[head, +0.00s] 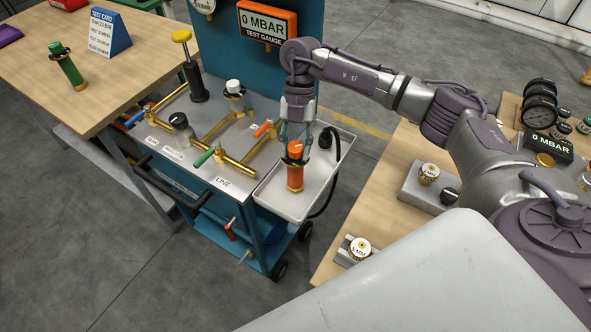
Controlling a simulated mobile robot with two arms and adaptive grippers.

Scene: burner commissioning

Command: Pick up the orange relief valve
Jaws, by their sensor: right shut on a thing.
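The orange relief valve (295,178) stands upright over the grey tray at the right side of the blue cart. It has an orange body and cap, a dark band and a brass lower end. My right gripper (296,148) reaches down from above and is shut on the valve's upper part. I cannot tell whether the valve's base touches the tray (270,204). My left gripper is not in view.
The cart's top (213,120) carries brass pipes, coloured levers and a yellow-topped hand pump (193,68). A black hose (329,180) runs over the tray's right edge. Gauges (540,105) stand on the right table.

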